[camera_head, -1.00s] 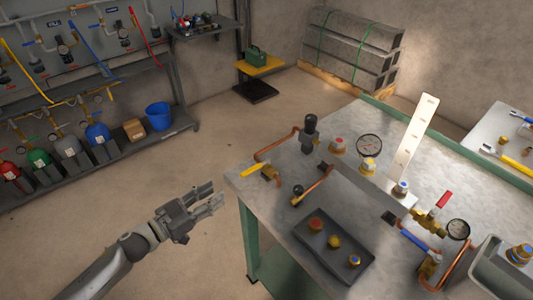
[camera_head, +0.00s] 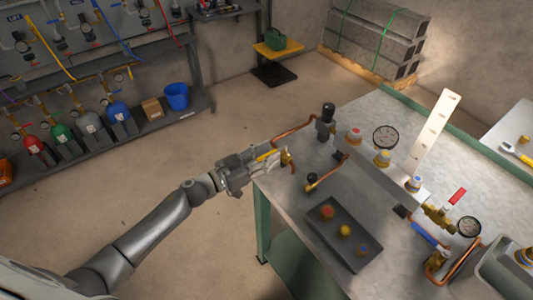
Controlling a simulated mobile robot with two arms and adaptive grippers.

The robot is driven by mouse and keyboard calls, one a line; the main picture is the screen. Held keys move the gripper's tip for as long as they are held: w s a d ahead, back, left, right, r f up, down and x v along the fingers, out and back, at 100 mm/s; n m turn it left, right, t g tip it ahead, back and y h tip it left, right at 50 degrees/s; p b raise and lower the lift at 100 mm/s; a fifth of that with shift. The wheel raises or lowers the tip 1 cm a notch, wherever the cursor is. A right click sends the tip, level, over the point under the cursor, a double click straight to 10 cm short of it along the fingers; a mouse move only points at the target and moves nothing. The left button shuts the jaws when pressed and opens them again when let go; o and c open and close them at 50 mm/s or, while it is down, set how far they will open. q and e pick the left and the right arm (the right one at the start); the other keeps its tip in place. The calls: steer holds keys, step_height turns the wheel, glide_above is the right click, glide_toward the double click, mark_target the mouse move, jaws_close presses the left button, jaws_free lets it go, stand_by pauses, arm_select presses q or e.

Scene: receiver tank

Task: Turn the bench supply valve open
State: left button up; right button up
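A valve with a yellow lever (camera_head: 268,156) sits at the near left corner of the grey workbench (camera_head: 283,208), on the end of a copper pipe (camera_head: 293,136). I take it to be the bench supply valve; no label is readable. My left gripper (camera_head: 259,163) is at this lever, with its fingers beside or around it and partly hiding it. I cannot tell whether the fingers touch or close on it. My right gripper is not in view.
A dark tray (camera_head: 345,262) with several coloured knobs lies on the bench near its front edge. Gauges, including one round gauge (camera_head: 385,136), and a tall pale plate (camera_head: 436,132) stand behind. A blue bucket (camera_head: 177,96) sits on the left shelf. The floor between is clear.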

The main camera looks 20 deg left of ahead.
arm_select(q)
steer(key=shift+w, duration=0.1)
jaws_close()
steer(key=shift+h, duration=0.3)
